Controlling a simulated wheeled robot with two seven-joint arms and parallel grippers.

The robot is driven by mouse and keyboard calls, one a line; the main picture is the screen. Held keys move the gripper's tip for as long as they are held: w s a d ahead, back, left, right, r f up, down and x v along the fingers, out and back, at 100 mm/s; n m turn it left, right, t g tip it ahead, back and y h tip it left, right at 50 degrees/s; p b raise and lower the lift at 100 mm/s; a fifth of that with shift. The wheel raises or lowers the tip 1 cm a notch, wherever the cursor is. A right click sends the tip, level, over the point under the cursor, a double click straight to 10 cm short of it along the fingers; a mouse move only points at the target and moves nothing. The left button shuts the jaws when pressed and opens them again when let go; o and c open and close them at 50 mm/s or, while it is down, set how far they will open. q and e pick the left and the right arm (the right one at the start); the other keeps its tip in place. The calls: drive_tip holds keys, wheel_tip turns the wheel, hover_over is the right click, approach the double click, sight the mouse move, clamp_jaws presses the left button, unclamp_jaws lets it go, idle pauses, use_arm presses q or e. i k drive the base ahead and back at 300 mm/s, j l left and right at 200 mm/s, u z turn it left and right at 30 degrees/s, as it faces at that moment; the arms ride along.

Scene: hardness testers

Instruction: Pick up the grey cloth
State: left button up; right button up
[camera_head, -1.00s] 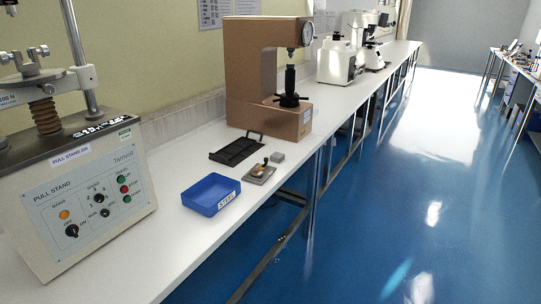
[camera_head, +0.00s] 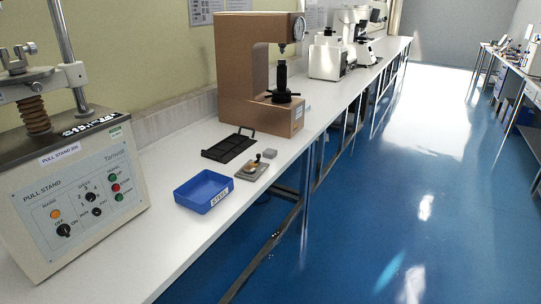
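No thing in view is plainly a grey cloth. A small grey block-like item (camera_head: 270,153) lies on the white bench, at the right of the black tray and near the bench's front edge. It is too small to tell whether it is folded cloth or a solid block. A flat grey plate (camera_head: 246,174) lies just in front of it, with a small dark and brass-coloured piece (camera_head: 257,159) on it. Neither of my grippers shows in the head view.
A blue bin (camera_head: 193,192) labelled STEEL and a black tray (camera_head: 228,148) lie on the white bench (camera_head: 165,247). A pull stand (camera_head: 75,200) stands at left, a brown hardness tester (camera_head: 240,85) behind the tray. Blue floor (camera_head: 400,190) is open at right.

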sight(269, 153)
drive_tip(key=i+l+z, duration=0.1)
drive_tip(key=i+z, duration=0.25)
drive_tip(key=i, duration=1.25)
